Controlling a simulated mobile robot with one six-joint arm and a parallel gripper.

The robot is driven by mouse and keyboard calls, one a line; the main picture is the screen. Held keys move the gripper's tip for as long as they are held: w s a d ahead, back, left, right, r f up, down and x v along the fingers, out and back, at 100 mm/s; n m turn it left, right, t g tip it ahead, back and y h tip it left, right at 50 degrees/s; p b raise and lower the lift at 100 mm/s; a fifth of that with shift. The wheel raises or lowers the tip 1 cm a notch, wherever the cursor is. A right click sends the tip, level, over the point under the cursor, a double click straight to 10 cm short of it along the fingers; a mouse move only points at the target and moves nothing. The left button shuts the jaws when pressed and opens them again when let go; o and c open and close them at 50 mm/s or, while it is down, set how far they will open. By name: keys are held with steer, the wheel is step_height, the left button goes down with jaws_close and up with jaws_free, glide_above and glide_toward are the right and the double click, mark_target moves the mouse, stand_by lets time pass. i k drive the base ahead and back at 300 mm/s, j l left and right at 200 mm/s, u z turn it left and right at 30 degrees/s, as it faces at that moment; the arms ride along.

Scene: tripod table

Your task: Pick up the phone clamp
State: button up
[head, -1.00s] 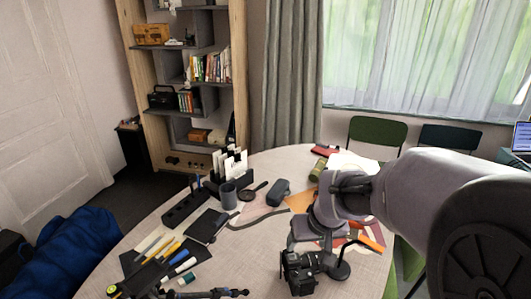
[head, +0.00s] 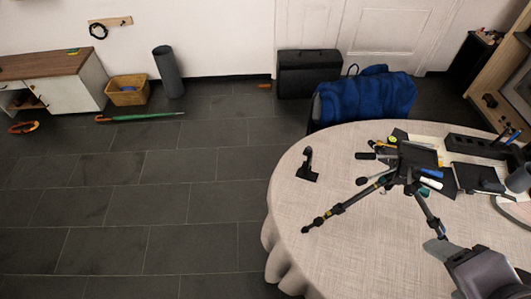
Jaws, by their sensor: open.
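A small black upright thing on a flat base, which looks like the phone clamp (head: 307,166), stands on the table near its left edge. A black tripod (head: 345,206) lies with its legs spread to the right of it. My gripper (head: 446,252) is at the lower right, over the table and well away from the clamp, near the end of one tripod leg. It is open, and I see nothing held in it. Its far side is partly hidden.
The round table (head: 340,260) has a pale cloth and is bare at the front left. Pens, a black notebook (head: 418,155) and a black organizer (head: 470,147) crowd its far right. A blue jacket (head: 365,97) hangs behind it.

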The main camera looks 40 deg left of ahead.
mark_target(309, 165)
steer(key=u, duration=1.35)
steer(key=k+j+z, duration=0.1)
steer(key=j, duration=0.3)
steer(key=j+z, duration=0.1)
steer(key=j, duration=0.25)
steer(key=i+j+z, duration=0.15)
steer(key=j, duration=0.2)
steer(key=i+j+z, duration=0.1)
steer(key=j, duration=0.25)
steer(key=i+j+z, duration=0.15)
steer(key=j, duration=0.25)
steer(key=i+j+z, duration=0.15)
steer(key=j, duration=0.25)
steer(key=i+j+z, duration=0.1)
steer(key=j, duration=0.35)
steer(key=i+z, duration=0.3)
steer(key=i, duration=0.4)
